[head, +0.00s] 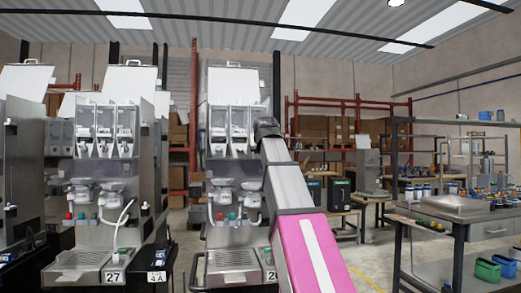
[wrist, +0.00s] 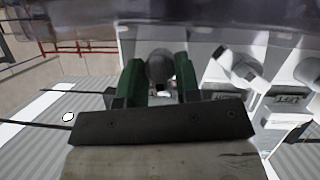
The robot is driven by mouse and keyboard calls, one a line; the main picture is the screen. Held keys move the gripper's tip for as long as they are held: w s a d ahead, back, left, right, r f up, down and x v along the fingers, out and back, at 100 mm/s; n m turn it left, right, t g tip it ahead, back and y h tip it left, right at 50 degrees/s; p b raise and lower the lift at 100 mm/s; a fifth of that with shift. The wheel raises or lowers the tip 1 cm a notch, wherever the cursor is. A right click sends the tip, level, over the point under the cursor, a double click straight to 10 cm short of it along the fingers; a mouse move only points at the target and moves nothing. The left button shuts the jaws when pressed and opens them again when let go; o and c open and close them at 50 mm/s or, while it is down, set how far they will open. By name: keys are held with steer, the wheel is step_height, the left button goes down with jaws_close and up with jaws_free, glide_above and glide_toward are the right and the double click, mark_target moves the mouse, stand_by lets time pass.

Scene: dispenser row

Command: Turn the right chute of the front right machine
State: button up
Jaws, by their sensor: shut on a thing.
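The front right machine (head: 219,183) stands just left of my arm in the head view. Its left chute (head: 217,147) and middle chute (head: 239,147) are visible there; the right one is hidden behind my arm. In the wrist view, which looks upside down, my gripper (wrist: 160,72) has its two green fingers shut on either side of a rounded grey chute, the right chute (wrist: 159,66). Two pale chutes, the middle one (wrist: 238,68) and one at the picture's right edge (wrist: 308,72), show beside it. My fingertips are hidden in the head view.
Another machine (head: 105,180) with similar canisters stands to the left, numbered 27. A workbench (head: 475,212) with green bins (head: 487,269) is on the right. Shelves with boxes (head: 312,128) stand behind. Open floor lies right of my arm.

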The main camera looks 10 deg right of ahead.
steer(key=n+h, duration=0.1)
steer(key=n, duration=0.1)
steer(key=n+h, duration=0.1)
steer(key=shift+a+n+t+h, duration=0.15)
steer(key=shift+n+t+h, duration=0.15)
steer(key=shift+n, duration=0.1)
stand_by(0.4)
steer(key=o, duration=0.6)
steer(key=v, duration=1)
steer(key=shift+s+a+r, duration=0.1)
steer(key=shift+s+a, duration=0.05)
steer(key=shift+s, duration=0.2)
